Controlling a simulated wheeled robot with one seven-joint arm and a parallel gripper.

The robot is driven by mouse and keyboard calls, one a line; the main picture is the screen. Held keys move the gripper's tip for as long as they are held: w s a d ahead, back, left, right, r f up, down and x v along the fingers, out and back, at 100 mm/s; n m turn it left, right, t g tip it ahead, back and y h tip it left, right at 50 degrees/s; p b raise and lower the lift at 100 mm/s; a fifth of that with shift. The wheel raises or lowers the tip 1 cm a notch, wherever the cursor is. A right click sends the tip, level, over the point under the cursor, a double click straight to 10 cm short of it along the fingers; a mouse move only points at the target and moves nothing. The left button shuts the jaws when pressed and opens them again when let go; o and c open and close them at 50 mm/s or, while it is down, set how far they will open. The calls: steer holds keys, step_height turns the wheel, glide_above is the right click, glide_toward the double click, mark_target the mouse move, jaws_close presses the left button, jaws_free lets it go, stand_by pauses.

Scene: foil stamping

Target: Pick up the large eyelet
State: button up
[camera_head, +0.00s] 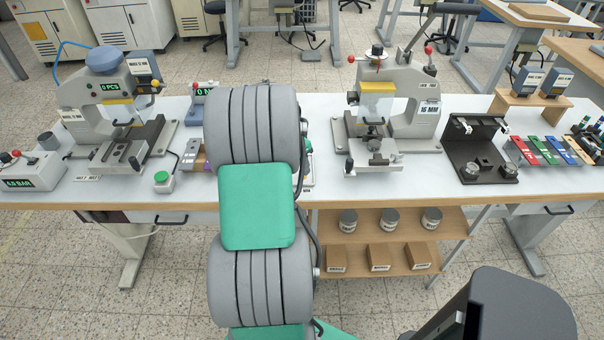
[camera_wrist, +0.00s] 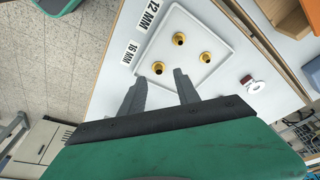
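In the wrist view, three brass-coloured eyelets stand on a white tray (camera_wrist: 213,78). One eyelet (camera_wrist: 158,67) is nearest my gripper, one (camera_wrist: 180,39) is farther up, and one (camera_wrist: 205,57) is to the right. They look close in size, so I cannot tell for sure which is the large one. Labels reading 16 MM (camera_wrist: 131,53) and 12 MM (camera_wrist: 148,16) lie beside the tray. My gripper (camera_wrist: 159,75) is open, its two fingers apart, with nothing seen held. The head view hides the gripper and eyelets behind my arm.
In the head view, a press (camera_head: 110,105) stands left on the white table (camera_head: 325,185) and another press (camera_head: 400,105) stands right. A black fixture (camera_head: 465,150) and coloured blocks (camera_head: 545,150) are farther right. A small white-and-red item (camera_wrist: 253,85) lies beside the tray.

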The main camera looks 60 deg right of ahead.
mark_target(303, 176)
steer(key=x, duration=0.3)
steer(key=shift+s+f, duration=0.1)
steer(key=shift+f, duration=0.1)
jaws_close()
stand_by(0.3)
